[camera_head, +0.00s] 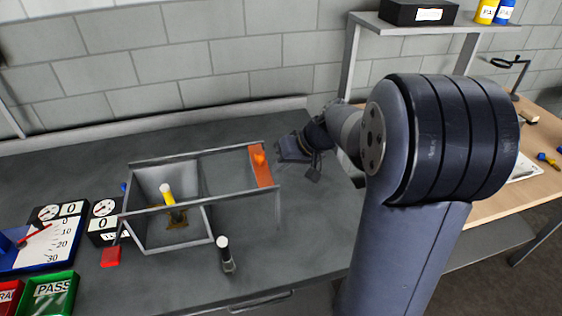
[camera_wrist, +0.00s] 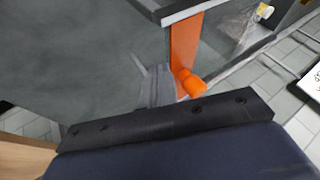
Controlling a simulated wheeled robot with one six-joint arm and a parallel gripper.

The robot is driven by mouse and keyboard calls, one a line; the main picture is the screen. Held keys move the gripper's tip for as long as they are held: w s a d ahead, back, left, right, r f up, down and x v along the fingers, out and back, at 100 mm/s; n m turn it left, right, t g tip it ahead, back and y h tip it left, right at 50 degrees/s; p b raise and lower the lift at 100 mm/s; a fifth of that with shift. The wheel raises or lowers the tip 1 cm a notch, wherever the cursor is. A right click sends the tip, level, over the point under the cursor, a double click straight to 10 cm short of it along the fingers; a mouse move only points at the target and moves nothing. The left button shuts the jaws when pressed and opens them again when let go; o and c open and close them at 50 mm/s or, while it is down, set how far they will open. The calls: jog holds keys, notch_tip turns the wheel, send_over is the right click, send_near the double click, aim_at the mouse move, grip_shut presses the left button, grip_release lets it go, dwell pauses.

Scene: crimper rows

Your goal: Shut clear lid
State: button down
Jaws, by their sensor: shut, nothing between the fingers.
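The clear lid (camera_head: 262,165) shows as a thin grey frame with an orange strip and orange knob at its right end. It reaches out to the right of the grey-framed box (camera_head: 138,236), leaving the box's top uncovered. Inside the box stands a yellow-topped tool (camera_head: 167,196) on a brownish base. My gripper (camera_head: 284,149) is just right of the orange strip, shut and empty. In the wrist view, my gripper's grey fingers (camera_wrist: 156,78) are beside the orange strip (camera_wrist: 185,45) and its knob (camera_wrist: 194,85). I cannot tell whether they touch it.
A white-topped dark cylinder (camera_head: 226,256) stands in front of the box. Dial gauges (camera_head: 103,208), a red block (camera_head: 110,257) and a green PASS tray (camera_head: 70,285) are at the left. A shelf (camera_head: 385,25) stands at the back right. The grey bench between box and arm is clear.

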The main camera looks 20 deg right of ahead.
aim_at(203, 183)
jog(key=shift+a, duration=0.2)
jog(key=a+b, duration=0.2)
jog(key=a, duration=1.6)
jog(key=shift+d, duration=0.1)
